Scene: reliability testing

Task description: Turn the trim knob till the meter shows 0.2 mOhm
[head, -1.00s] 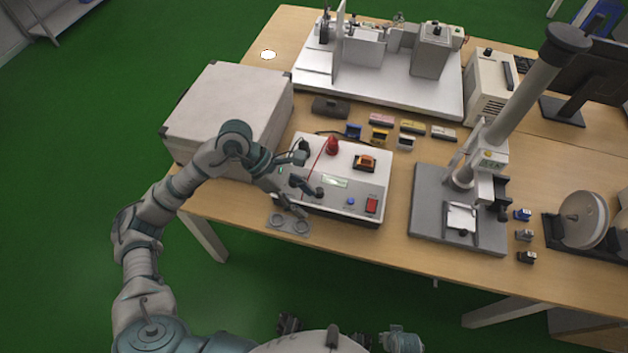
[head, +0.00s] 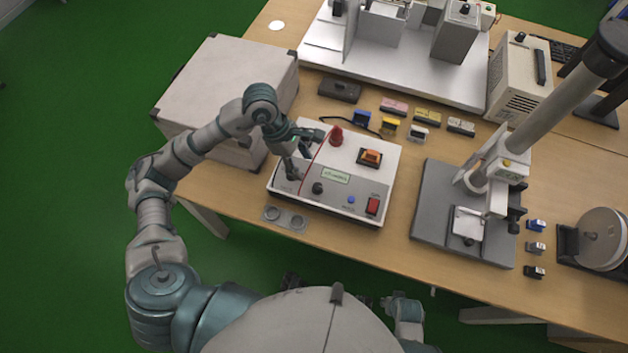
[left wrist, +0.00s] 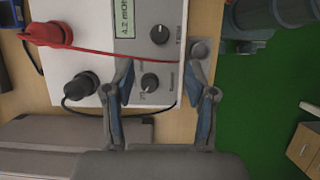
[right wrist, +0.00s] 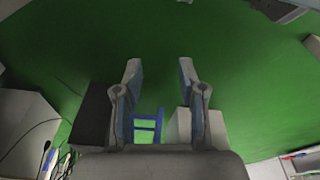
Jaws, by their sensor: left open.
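The meter box (head: 345,200) has a small display (head: 335,175). In the left wrist view the display (left wrist: 124,18) reads 4.2 mOhm, its end cut off. One dark knob (left wrist: 160,34) is beside the display, and it shows in the head view (head: 317,188). A second dark knob (left wrist: 150,82) lies between my left fingers in the left wrist view, apart from both. Their labels are too small to read surely. My left gripper (left wrist: 160,78) is open and empty over the panel's left part. My right gripper (right wrist: 160,72) is open and empty, over the floor.
A red plug (head: 337,135) with a red lead and a black plug (left wrist: 80,86) sit on the box. A red switch (head: 372,206) is at its front right. A grey case (head: 225,85) stands left, a test stand (head: 440,215) right. A two-hole plate (head: 285,218) lies in front.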

